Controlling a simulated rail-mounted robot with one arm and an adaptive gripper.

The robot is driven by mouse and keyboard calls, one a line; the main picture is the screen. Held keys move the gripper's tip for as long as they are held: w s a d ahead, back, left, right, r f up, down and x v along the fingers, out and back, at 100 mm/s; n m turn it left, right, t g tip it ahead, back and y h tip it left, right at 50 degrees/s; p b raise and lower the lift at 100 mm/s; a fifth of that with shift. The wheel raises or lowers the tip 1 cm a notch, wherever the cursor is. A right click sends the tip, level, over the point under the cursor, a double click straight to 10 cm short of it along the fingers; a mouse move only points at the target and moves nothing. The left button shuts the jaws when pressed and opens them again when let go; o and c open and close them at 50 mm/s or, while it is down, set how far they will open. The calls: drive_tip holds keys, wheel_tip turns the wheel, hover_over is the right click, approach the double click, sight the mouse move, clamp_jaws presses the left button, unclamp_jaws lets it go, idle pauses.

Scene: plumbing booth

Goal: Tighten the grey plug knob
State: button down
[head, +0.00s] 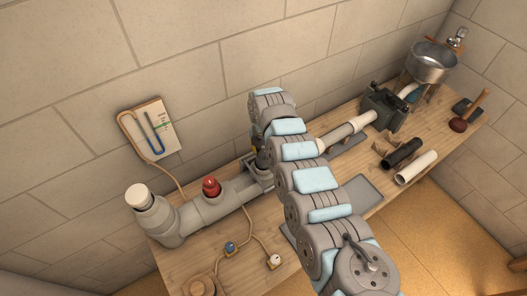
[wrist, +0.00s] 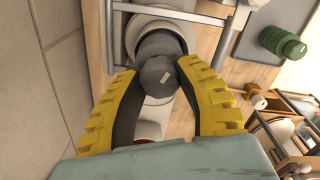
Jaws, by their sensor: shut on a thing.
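The grey plug knob (wrist: 158,76) shows in the wrist view as a faceted grey piece with a small pale mark on its face. It sits in front of a round grey pipe opening (wrist: 160,42). My gripper (wrist: 156,74) has its yellow ribbed fingers on both sides of the knob, with the dark inner pads against it. My gripper is shut on the knob. In the head view my arm reaches over the bench to the pipe run (head: 232,194), and it hides the knob there.
A red knob (head: 211,187) and a white-capped pipe end (head: 138,196) stand left of my arm. A wall gauge (head: 152,128) hangs behind. Blue (head: 230,248) and white (head: 274,261) caps lie in front. Black (head: 401,154) and white (head: 416,167) pipes lie right.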

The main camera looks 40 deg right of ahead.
drive_tip(key=shift+r, duration=0.1)
drive_tip(key=m+p, duration=0.3)
drive_tip(key=m, duration=0.1)
drive_tip(key=shift+r, duration=0.1)
drive_tip(key=m+p, duration=0.2)
drive_tip(key=m, duration=0.2)
drive_tip(key=shift+m+p, duration=0.35)
drive_tip(key=shift+m, duration=0.05)
drive_tip(key=m, duration=0.3)
drive_tip(key=shift+f+m, duration=0.25)
drive_tip(key=shift+m, duration=0.05)
drive_tip(key=m+b, duration=0.1)
drive_tip(key=m, duration=0.4)
drive_tip(key=shift+b, duration=0.35)
drive_tip(key=shift+m, duration=0.3)
drive_tip(key=c, duration=0.6)
unclamp_jaws()
